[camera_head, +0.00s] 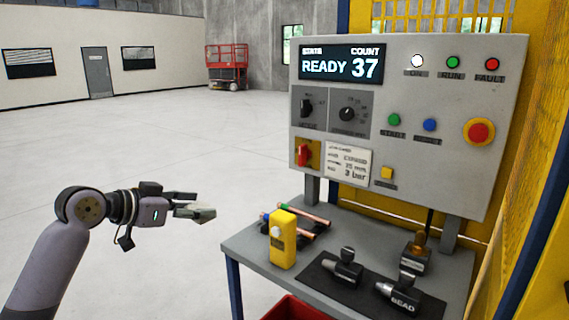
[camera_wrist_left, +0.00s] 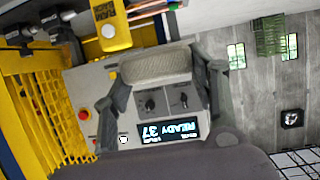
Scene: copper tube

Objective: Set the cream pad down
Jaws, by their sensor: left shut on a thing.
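My left gripper (camera_head: 190,205) comes in from the left in the head view. It is shut on the cream pad (camera_head: 197,214), a small pale block at its fingertips. The left wrist view shows the cream pad (camera_wrist_left: 158,63) spanning between the two dark fingers, with a rough, woven-looking surface. In the head view the gripper and pad appear in the air to the left of the grey bench (camera_head: 250,255), apart from it. My right gripper is in neither view.
On the bench stand a yellow device (camera_head: 283,240), copper tubes (camera_head: 303,217) behind it, and a dark mat (camera_head: 330,283) with several tools. A grey control panel (camera_head: 400,120) reading READY 37 rises behind. A red bin (camera_head: 292,308) sits below the front edge. Open floor lies left.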

